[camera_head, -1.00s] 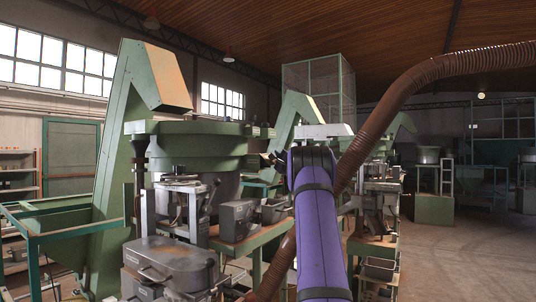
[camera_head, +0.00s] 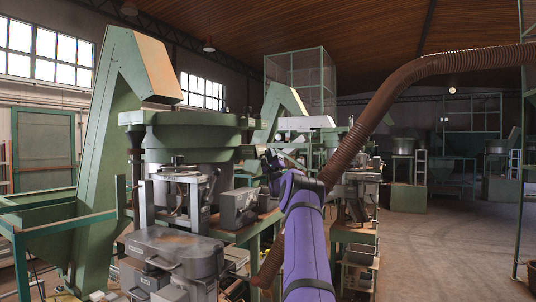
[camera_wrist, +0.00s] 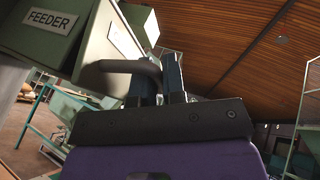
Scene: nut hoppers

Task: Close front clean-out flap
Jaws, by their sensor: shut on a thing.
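In the wrist view a pale green box with a FEEDER plate (camera_wrist: 50,20) fills the upper left. Beside it is a pale panel (camera_wrist: 108,45) with a white label, which appears to be the flap; I cannot tell how far open it stands. A dark grey curved handle (camera_wrist: 115,67) projects from this panel. My gripper (camera_wrist: 157,72) is shut on the handle, its two dark fingers on either side of the bar. In the head view my purple arm reaches forward and my gripper (camera_head: 272,165) is small beside the machines; the flap cannot be made out there.
A green hopper machine (camera_head: 195,135) with a tall inclined conveyor (camera_head: 108,150) stands left. A grey lidded unit (camera_head: 172,250) is close in front. A brown ribbed hose (camera_head: 385,105) arches behind my arm. Open floor (camera_head: 440,250) lies to the right.

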